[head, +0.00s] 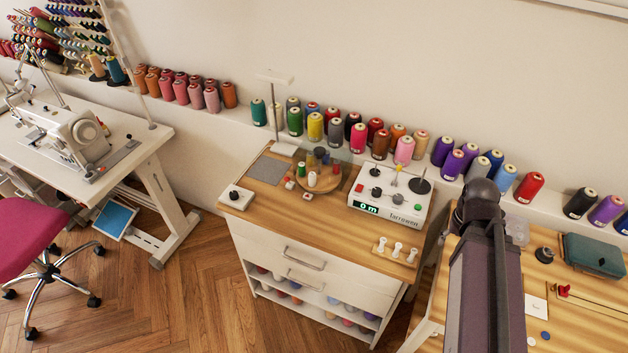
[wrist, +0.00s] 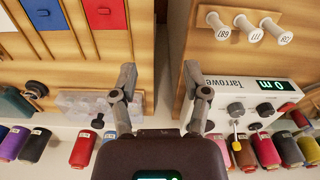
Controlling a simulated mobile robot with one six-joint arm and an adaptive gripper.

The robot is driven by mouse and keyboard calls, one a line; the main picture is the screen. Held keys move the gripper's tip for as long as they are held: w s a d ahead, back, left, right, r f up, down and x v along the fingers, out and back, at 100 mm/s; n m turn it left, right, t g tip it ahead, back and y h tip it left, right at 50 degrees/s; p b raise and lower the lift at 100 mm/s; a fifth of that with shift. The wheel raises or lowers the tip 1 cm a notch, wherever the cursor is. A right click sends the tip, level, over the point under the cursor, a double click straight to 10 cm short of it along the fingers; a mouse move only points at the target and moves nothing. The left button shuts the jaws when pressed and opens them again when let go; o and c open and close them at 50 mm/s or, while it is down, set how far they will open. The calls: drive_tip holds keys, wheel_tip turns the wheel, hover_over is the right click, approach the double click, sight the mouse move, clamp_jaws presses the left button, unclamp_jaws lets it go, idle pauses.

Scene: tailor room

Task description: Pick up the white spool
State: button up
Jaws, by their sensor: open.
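Several white spools are in view. Three empty-looking white spools stand in a row on a small wooden holder, the middle one (head: 397,249) at the front right of the winder cabinet in the head view. They also show at the top right of the wrist view, the middle one (wrist: 247,29), with numbers on their ends. Another small white spool (head: 311,179) stands on the round wooden tray (head: 322,183) with coloured spools. My gripper (wrist: 160,72) is open and empty, left of the spool row in the wrist view, over the gap between two tables. My arm hides it in the head view.
The white winder (head: 390,192) with a green display stands behind the spool row. A row of thread cones lines the wall ledge. The right-hand table holds a clear box (wrist: 90,104) and a dark green case (head: 592,255). The cabinet front left of the row is bare.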

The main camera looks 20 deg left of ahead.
drive_tip(key=m+t+h+b, duration=0.3)
drive_tip(key=t+h+b, duration=0.1)
drive_tip(key=t+b, duration=0.95)
approach(310, 178)
drive_tip(key=s+r, duration=0.1)
drive_tip(key=s, duration=0.1)
drive_tip(key=shift+s+a+r+g, duration=0.1)
drive_tip(key=shift+a+r+g, duration=0.05)
drive_tip(key=shift+a+g, duration=0.1)
drive_tip(key=b+x, duration=0.3)
drive_tip(key=x, duration=0.4)
drive_tip(key=shift+w+f+b, duration=0.2)
drive_tip(key=shift+w+b, duration=0.05)
drive_tip(key=shift+b, duration=0.05)
drive_tip(key=shift+w+d+f, duration=0.1)
drive_tip(key=shift+w+d, duration=0.1)
drive_tip(key=shift+w, duration=0.3)
